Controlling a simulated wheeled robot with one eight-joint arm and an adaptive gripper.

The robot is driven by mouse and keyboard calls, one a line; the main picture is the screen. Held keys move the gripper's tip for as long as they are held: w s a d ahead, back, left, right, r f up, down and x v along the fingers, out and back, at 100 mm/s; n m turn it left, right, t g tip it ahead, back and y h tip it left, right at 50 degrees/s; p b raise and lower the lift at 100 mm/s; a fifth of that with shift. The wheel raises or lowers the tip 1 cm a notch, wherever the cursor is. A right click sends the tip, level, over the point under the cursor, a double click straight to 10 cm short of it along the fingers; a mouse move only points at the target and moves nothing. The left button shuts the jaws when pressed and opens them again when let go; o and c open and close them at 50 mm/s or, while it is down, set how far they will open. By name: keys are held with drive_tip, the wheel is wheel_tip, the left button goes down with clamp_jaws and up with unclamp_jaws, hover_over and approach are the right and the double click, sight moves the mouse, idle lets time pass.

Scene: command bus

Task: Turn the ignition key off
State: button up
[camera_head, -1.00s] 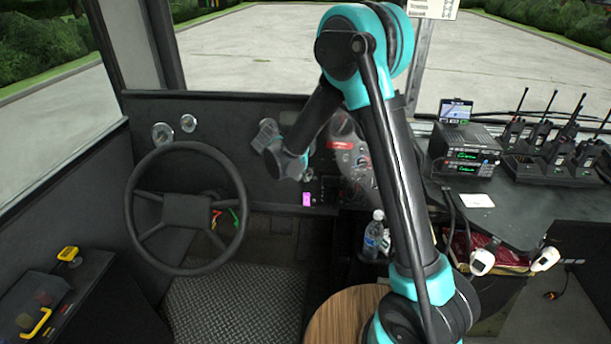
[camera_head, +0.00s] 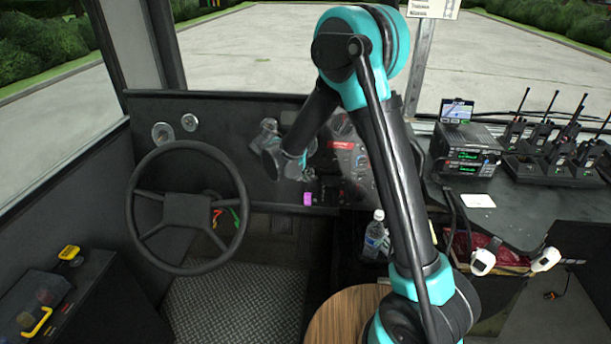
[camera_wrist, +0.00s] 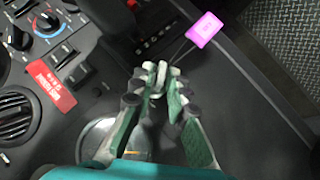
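The ignition key (camera_wrist: 162,70) is at the tips of my gripper (camera_wrist: 160,85) in the wrist view, mostly covered by the fingertips. The two green-and-grey fingers come together in a narrow pinch and appear shut on the key. A thin cord runs from it to a pink tag (camera_wrist: 205,29), which hangs clear of the fingers. In the head view the pink tag (camera_head: 307,198) shows low on the dark dashboard, just below my wrist. The key and fingertips are too small there to make out. The key's exact turn angle cannot be told.
The steering wheel (camera_head: 187,208) stands left of my wrist. Dials and switches (camera_wrist: 55,30) and a red label (camera_wrist: 50,85) lie close on the panel. A water bottle (camera_head: 374,235) stands right of the tag. Radios (camera_head: 465,158) sit on the right counter.

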drive_tip(key=v, duration=1.2)
drive_tip(key=s+d+g+y, duration=0.1)
drive_tip(key=s+d+g, duration=0.15)
drive_tip(key=d, duration=1.05)
drive_tip(key=s+d+f+m+y, duration=0.1)
drive_tip(key=s+d+f+y, duration=0.1)
drive_tip(key=s+d, duration=0.6)
drive_tip(key=s+d+f+m+y, duration=0.2)
drive_tip(key=s+d+f, duration=0.3)
drive_tip(key=s+d, duration=0.4)
drive_tip(key=shift+s+d+t, duration=0.15)
drive_tip(key=shift+s+t, duration=0.3)
drive_tip(key=shift+s, duration=0.65)
